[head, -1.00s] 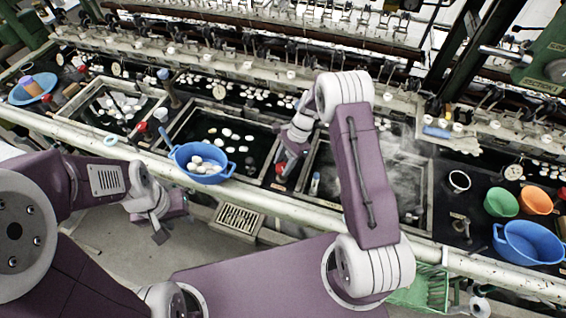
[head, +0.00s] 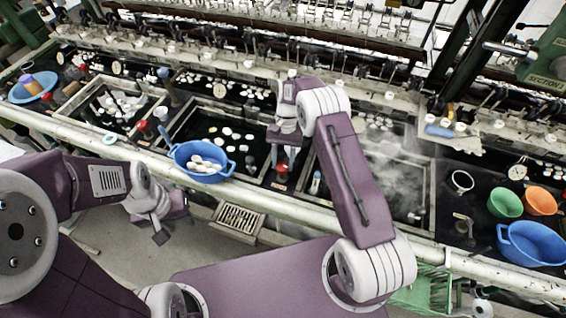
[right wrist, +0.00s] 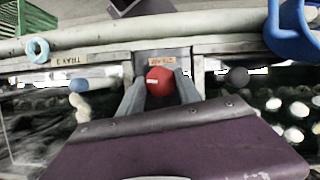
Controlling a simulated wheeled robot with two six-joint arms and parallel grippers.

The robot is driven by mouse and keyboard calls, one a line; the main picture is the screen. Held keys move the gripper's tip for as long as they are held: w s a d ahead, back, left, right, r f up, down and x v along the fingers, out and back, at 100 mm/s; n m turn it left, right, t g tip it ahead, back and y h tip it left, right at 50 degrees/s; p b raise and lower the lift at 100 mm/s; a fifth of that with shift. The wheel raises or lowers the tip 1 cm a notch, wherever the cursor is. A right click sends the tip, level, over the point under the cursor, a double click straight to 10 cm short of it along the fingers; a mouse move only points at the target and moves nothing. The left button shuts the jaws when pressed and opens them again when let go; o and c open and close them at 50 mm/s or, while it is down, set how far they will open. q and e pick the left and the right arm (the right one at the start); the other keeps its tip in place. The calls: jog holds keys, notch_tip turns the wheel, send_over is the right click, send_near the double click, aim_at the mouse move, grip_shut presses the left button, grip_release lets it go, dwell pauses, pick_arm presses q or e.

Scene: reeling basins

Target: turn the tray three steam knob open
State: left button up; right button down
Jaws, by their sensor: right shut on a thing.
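The red steam knob (right wrist: 160,80) sits on the basin's front ledge between two trays, with a small orange label behind it. A plate reading upside down, seemingly "TRAY 3" (right wrist: 72,60), is to its left in the right wrist view. My right gripper (right wrist: 160,92) is shut on the red knob, one finger on each side. In the head view the knob (head: 281,170) shows under my right gripper (head: 280,158). I cannot tell how far the knob is turned. My left gripper (head: 174,226) hangs empty in front of the bench, its fingers apart.
A blue ladle basin of cocoons (head: 202,175) stands left of the knob. A steaming tray (head: 385,185) lies to its right. A pale rail (head: 290,208) runs along the bench front. Green, orange and blue bowls (head: 530,243) stand far right.

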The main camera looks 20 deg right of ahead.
jog(key=shift+w+r+n, duration=0.15)
jog(key=shift+n, duration=0.45)
jog(key=c, duration=0.8)
grip_release()
jog(key=shift+h, duration=0.3)
jog(key=shift+c, duration=0.2)
jog(key=b+v, duration=0.1)
jog(key=v, duration=0.8)
